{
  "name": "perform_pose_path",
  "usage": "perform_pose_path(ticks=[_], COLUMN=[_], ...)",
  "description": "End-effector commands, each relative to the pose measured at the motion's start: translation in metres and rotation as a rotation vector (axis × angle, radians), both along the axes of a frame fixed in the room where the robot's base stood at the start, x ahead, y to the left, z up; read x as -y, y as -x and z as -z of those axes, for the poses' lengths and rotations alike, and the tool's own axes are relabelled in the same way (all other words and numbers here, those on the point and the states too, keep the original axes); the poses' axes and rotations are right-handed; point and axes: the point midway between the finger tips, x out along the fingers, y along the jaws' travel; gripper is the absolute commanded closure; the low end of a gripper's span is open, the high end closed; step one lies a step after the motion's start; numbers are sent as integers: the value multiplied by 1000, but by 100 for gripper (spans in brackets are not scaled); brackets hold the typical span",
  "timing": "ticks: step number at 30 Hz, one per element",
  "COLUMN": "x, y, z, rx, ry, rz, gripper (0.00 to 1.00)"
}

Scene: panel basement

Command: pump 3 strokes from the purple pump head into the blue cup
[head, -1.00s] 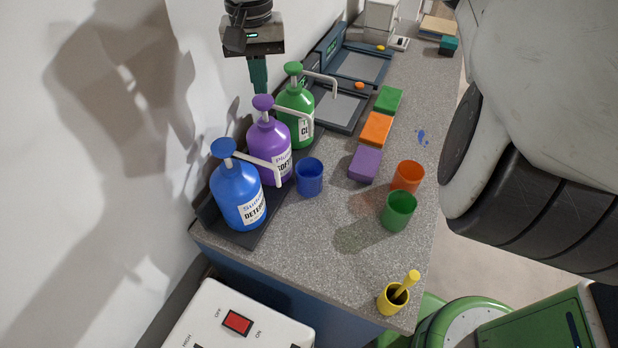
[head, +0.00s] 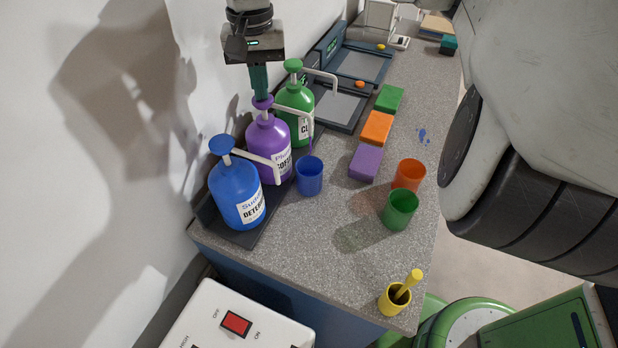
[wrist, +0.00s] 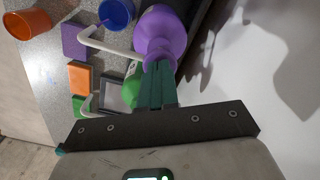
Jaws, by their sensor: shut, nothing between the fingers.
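The purple pump head (head: 263,102) sits on the purple bottle (head: 268,135), between the blue and green bottles. My gripper (head: 262,96) is shut, its fingertips touching the top of the purple pump head, which is pressed down. In the wrist view my gripper (wrist: 158,68) points at the purple pump head (wrist: 158,48). The blue cup (head: 309,178) stands upright on the counter in front of the purple bottle, under its spout; it also shows in the wrist view (wrist: 115,12). A thin purple streak runs from the spout down toward the cup. The cup's contents are not visible.
The blue bottle (head: 237,192) and green bottle (head: 294,105) stand close on either side. Purple (head: 366,161), orange and green blocks lie to the right. Orange (head: 408,174) and green (head: 399,210) cups stand farther right. The counter's front middle is clear.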

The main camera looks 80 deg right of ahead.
Motion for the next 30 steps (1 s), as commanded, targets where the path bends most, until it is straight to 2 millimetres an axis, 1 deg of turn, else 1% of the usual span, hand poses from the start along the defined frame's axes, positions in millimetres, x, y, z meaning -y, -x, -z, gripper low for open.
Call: perform_pose_path(ticks=[1,16,24,30], x=[0,0,0,0], y=[0,0,0,1], z=[3,20,18,10], rx=[0,-2,-2,-3], ry=[-1,-1,-1,-2], rz=[0,0,0,0], gripper=[100,100,100,100])
